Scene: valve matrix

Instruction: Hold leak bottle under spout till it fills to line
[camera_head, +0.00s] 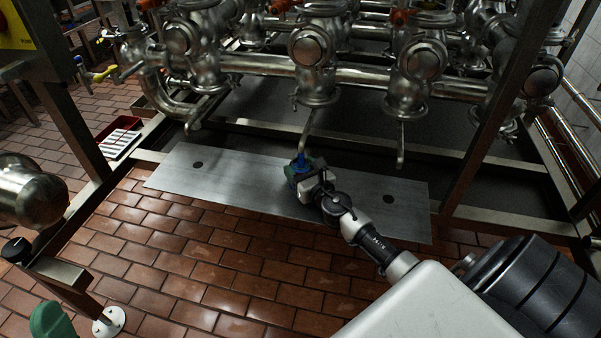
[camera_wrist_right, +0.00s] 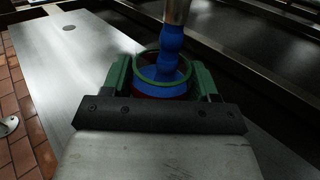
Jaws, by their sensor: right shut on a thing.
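My right gripper (camera_head: 300,168) reaches in from the lower right of the head view, over the metal plate. It is shut on the leak bottle. In the right wrist view the gripper's green fingers (camera_wrist_right: 163,85) sit on either side of the bottle (camera_wrist_right: 162,88), whose round opening shows a green rim and blue inside. The spout (camera_wrist_right: 172,40) with its blue tip comes down from above into or just over the opening. In the head view the spout (camera_head: 308,130) hangs from the valve above. The fill line and liquid level cannot be made out.
The metal plate (camera_head: 225,190) lies under the steel valves and pipes (camera_head: 290,65). A second spout (camera_head: 401,150) hangs to the right. Frame posts stand at left and right. A red tray (camera_head: 120,130) is at the left.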

